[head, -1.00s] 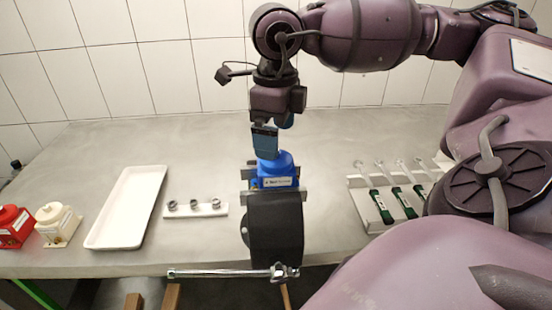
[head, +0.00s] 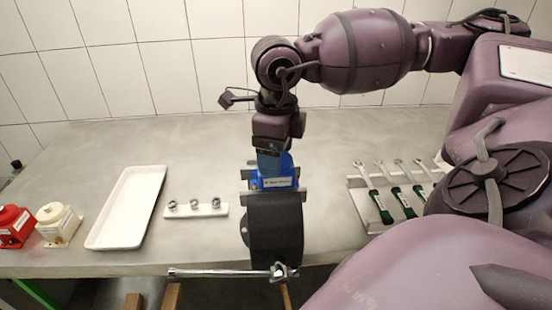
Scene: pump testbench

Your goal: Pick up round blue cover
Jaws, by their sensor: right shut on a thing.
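The fingers and wrist hide part of the cover's top. The cover still rests in the stand, with its pale label facing me. My left gripper does not show.
A white tray (head: 126,210) and a white strip with several nuts (head: 195,209) lie to the left. Red (head: 14,227) and cream (head: 58,224) containers stand at far left.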

